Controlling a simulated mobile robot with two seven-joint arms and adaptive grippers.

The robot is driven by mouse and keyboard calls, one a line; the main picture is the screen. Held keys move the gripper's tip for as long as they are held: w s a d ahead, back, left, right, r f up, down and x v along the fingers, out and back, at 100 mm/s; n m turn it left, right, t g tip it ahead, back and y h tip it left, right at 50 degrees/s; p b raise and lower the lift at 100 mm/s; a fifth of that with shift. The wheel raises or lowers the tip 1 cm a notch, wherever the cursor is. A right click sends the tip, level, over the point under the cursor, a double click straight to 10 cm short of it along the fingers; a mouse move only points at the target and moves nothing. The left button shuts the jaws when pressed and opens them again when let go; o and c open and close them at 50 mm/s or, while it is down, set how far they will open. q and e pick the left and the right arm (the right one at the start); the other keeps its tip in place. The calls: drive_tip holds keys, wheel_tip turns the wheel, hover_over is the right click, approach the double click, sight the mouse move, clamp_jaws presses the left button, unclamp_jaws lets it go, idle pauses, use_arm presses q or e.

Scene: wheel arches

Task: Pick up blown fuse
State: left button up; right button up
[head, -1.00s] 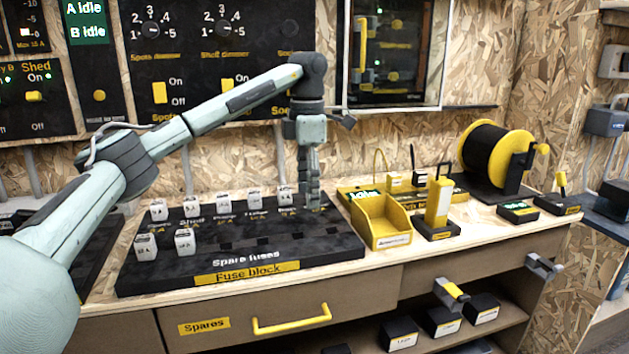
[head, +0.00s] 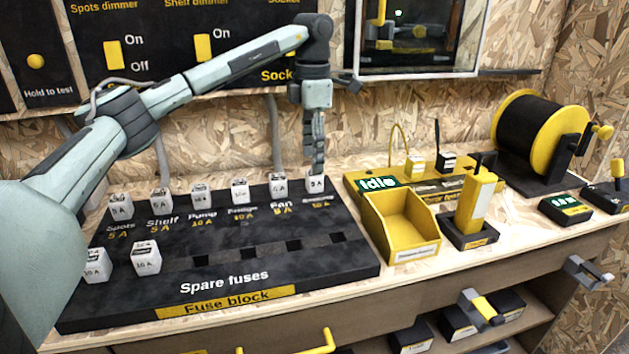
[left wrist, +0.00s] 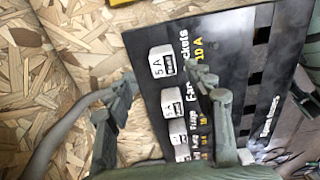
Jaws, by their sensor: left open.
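The fuse block (head: 330,262) is a black sloped board with a row of several white fuses along its back. My left gripper (head: 318,165) is open, pointing down just above and behind this fuse. In the left wrist view my left gripper (left wrist: 165,98) has its fingers apart, with the row of fuses showing between them. No fuse can be told as blown from its look. My right gripper is not in view.
Two spare fuses (head: 146,258) stand at the front left of the block, beside empty slots. A yellow open bin (head: 400,228), a tester marked Idle (head: 376,184) and a yellow upright device (head: 475,210) stand to the right. A cable reel (head: 540,130) is farther right.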

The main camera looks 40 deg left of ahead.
sight(314, 174)
use_arm(q)
drive_tip(key=f, duration=0.5)
drive_tip(key=shift+s+d, duration=0.1)
drive_tip(key=shift+d, duration=0.1)
drive_tip(key=shift+c, duration=0.5)
clamp_jaws()
drive_tip(key=shift+r, duration=0.1)
